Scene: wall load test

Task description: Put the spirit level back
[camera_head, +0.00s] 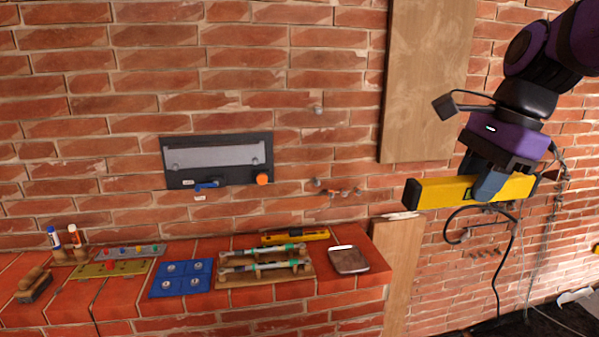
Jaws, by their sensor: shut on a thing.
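A yellow spirit level (445,192) with dark end caps is held in the air at the right, in front of the brick wall. My gripper (490,184) is shut on it near its right half. The level lies nearly level, with its left end pointing toward the brick ledge and apart from it.
A dark wall panel (217,160) and a wooden board (425,80) are on the wall. Cables hang at right.

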